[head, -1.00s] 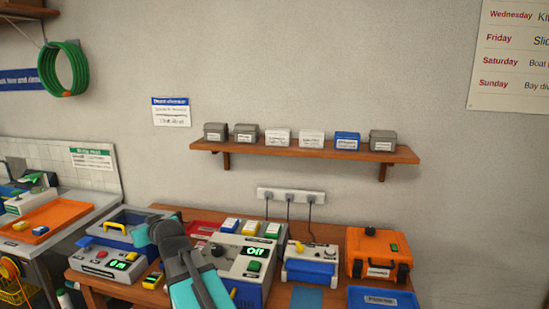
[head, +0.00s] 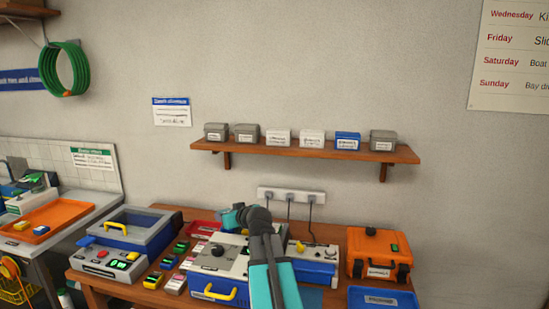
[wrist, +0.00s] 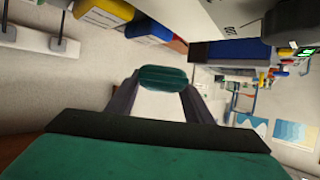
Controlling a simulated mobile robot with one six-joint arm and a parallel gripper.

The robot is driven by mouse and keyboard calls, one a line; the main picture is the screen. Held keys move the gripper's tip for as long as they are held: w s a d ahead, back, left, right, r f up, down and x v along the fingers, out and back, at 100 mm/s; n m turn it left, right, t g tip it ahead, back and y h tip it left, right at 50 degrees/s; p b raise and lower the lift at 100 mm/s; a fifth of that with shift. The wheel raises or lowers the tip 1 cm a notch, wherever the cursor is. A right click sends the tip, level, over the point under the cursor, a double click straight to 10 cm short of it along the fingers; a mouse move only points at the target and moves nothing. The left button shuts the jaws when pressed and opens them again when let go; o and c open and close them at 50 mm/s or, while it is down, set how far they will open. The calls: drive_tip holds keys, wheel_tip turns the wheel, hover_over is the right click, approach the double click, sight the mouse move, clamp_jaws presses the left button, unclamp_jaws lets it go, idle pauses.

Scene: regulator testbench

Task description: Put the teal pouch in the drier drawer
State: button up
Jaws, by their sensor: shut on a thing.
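The teal pouch (wrist: 163,78) shows in the wrist view, pinched between the two dark fingers of my gripper (wrist: 162,84). It is held up, with no surface seen touching it from below. In the head view my arm reaches up across the bench and I cannot make out the pouch there. A grey and blue machine with a yellow-handled front (head: 219,292), which looks like the drier drawer, stands just left of my arm. My arm hides the machine's right part. I cannot tell whether the drawer is open.
A blue-lidded unit (head: 127,230) stands at the left of the bench, with several small coloured blocks beside it. A white and blue device (head: 313,262), an orange case (head: 378,256) and a blue tray (head: 382,299) are at the right. A wall shelf (head: 305,151) holds several small boxes.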

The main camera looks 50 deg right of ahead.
drive_tip(key=shift+s+d, duration=0.25)
drive_tip(key=shift+d, duration=0.25)
drive_tip(key=shift+s+d, duration=0.25)
drive_tip(key=shift+d, duration=0.25)
drive_tip(key=p, duration=0.4)
hover_over(276, 224)
drive_tip(key=shift+w+a+f, duration=0.1)
drive_tip(key=shift+w+f, duration=0.05)
drive_tip(key=shift+f, duration=0.55)
drive_tip(key=shift+f, duration=0.15)
drive_tip(key=shift+f+p, duration=0.6)
drive_tip(key=shift+f, duration=1.05)
drive_tip(key=shift+f, duration=0.15)
drive_tip(key=o, duration=1.5)
drive_tip(key=shift+c, duration=0.2)
